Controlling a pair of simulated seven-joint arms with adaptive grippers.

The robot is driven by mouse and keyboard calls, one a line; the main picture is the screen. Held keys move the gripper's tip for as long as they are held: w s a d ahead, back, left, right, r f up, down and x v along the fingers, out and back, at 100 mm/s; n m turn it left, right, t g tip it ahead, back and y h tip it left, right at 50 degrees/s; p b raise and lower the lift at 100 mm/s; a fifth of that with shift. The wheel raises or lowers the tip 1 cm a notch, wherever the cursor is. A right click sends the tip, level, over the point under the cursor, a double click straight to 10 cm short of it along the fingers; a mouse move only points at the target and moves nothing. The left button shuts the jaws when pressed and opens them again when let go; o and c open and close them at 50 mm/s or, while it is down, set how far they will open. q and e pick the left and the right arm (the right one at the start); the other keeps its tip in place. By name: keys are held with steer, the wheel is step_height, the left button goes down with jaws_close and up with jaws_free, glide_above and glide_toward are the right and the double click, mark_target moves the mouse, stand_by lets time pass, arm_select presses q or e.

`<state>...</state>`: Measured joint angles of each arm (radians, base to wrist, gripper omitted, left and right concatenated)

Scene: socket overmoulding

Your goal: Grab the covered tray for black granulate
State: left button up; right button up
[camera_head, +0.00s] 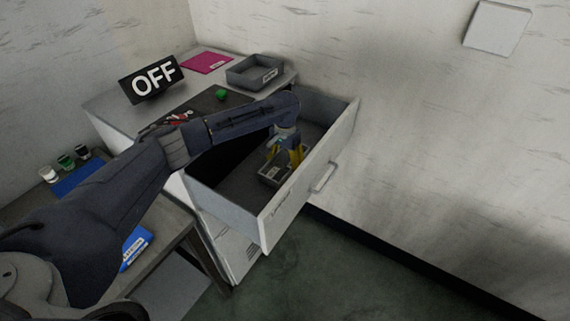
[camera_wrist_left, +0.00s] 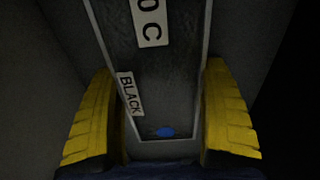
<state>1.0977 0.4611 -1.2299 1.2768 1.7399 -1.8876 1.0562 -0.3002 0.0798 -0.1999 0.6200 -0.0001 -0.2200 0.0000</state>
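The covered tray for black granulate (camera_head: 269,174) is a small grey box in the pulled-out drawer. In the left wrist view, the tray (camera_wrist_left: 168,85) has a dark top, a white BLACK label, a second label partly reading "O C", and a blue spot near its near end. My left gripper (camera_head: 289,158) reaches down into the drawer at the tray. Its yellow fingers (camera_wrist_left: 164,125) stand on either side of the tray, very close to its side walls. I cannot tell whether they touch it. My right gripper is not in view.
On the cabinet top are another grey tray (camera_head: 255,72), a magenta sheet (camera_head: 206,62), a green object (camera_head: 222,95) and an OFF sign (camera_head: 151,79). Small cups (camera_head: 66,162) stand at the left. A wall is close at the right.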

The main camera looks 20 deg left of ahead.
arm_select(q)
steer(key=c, duration=1)
steer(key=shift+r, duration=0.1)
steer(key=shift+c, duration=0.2)
